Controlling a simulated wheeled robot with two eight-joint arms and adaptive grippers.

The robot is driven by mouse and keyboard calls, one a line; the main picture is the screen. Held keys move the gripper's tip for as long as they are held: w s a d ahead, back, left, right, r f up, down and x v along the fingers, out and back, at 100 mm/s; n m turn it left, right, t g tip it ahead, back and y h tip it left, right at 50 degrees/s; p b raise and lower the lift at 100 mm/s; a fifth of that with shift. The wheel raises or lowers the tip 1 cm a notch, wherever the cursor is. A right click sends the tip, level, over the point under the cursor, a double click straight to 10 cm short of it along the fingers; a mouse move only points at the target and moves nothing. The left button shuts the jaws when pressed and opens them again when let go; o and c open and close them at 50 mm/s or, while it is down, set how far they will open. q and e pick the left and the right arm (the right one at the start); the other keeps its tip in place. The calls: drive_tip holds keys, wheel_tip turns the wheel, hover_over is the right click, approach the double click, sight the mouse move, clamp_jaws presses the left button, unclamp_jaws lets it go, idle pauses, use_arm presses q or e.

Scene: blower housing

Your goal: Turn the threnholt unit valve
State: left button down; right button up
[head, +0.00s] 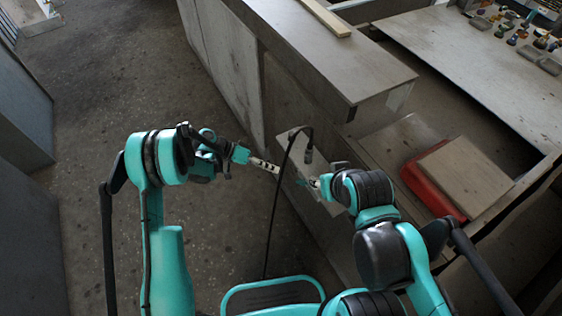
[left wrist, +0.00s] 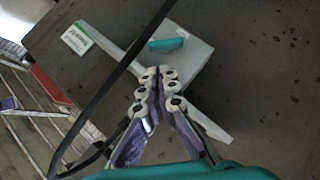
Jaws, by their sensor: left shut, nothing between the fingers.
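A pale grey unit with a flat front (head: 293,150) is by the side of the bench in the head view. The left wrist view shows it as a pale grey box (left wrist: 190,68) with a teal bar-shaped handle (left wrist: 165,44), which looks like the valve. A small teal piece (head: 302,183) near its front in the head view may be the same handle. My left gripper (head: 276,168) is shut and empty, to the left of the unit. Its fingertips (left wrist: 160,72) appear below the handle, apart from it. My right gripper (head: 314,183) is near the unit's right side, partly hidden by its arm.
A black cable (head: 272,215) arcs down before the unit. A long grey bench (head: 350,65) stands behind. At right are a red tray (head: 415,185) with a board and a table (head: 480,75) with small parts. The floor at left is clear.

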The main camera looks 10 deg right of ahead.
sight(302, 182)
use_arm(q)
drive_tip(key=b+x, duration=0.3)
drive_tip(key=x, duration=0.6)
drive_tip(key=shift+s+d+m+b, duration=0.15)
drive_tip(key=shift+d+m+b, duration=0.15)
drive_tip(key=shift+d+m, duration=0.1)
drive_tip(key=shift+r, duration=0.15)
